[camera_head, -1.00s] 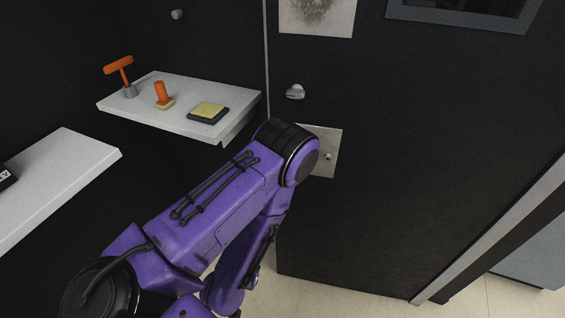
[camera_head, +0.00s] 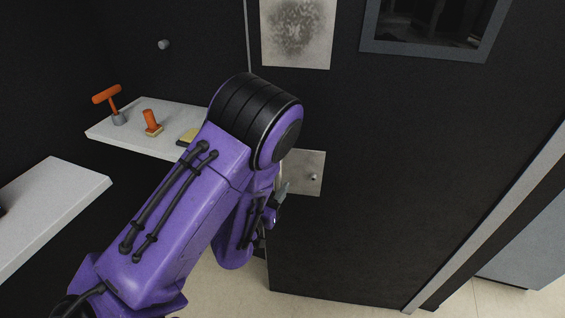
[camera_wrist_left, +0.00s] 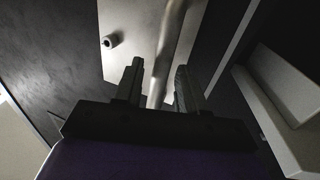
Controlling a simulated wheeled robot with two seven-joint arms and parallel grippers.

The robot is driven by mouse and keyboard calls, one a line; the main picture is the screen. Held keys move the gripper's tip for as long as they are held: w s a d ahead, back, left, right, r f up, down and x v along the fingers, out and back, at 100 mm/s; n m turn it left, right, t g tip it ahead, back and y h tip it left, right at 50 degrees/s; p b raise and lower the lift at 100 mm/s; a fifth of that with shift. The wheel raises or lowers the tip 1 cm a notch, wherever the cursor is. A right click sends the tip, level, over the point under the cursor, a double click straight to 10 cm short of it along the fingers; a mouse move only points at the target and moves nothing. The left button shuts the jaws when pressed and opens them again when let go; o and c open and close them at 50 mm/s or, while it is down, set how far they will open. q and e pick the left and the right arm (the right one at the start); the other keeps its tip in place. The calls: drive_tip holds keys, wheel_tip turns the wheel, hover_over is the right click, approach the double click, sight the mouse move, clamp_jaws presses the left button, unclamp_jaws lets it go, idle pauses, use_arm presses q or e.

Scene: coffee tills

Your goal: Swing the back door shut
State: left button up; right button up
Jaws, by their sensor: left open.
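The back door (camera_head: 400,170) is a dark panel with a framed window near its top and a pale square plate (camera_head: 311,174) low near its left edge. The same plate shows in the left wrist view (camera_wrist_left: 125,45), with a small round knob (camera_wrist_left: 110,41) on it. My left gripper (camera_head: 281,190) is beside that plate, partly hidden by its own arm. Its two fingers (camera_wrist_left: 157,72) are open, with a pale bar-like handle (camera_wrist_left: 168,50) showing between them. Contact cannot be told. My right gripper is not in view.
A lower white counter (camera_head: 45,200) lies nearer. Pale floor (camera_head: 225,295) shows below the door.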

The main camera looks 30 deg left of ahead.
use_arm(q)
drive_tip(key=shift+w+a+r, duration=0.1)
drive_tip(key=shift+w, duration=0.45)
drive_tip(key=shift+c, duration=0.6)
drive_tip(key=shift+s, duration=0.1)
clamp_jaws()
drive_tip(key=w+a, duration=0.4)
drive_tip(key=w, duration=0.5)
drive_tip(key=shift+w, duration=0.4)
drive_tip(key=shift+o, duration=1.6)
unclamp_jaws()
drive_tip(key=shift+w, duration=0.15)
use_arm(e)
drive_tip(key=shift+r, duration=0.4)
use_arm(q)
drive_tip(key=s+d+b, duration=0.1)
drive_tip(key=s+b, duration=0.1)
drive_tip(key=s, duration=0.8)
drive_tip(key=shift+s, duration=0.3)
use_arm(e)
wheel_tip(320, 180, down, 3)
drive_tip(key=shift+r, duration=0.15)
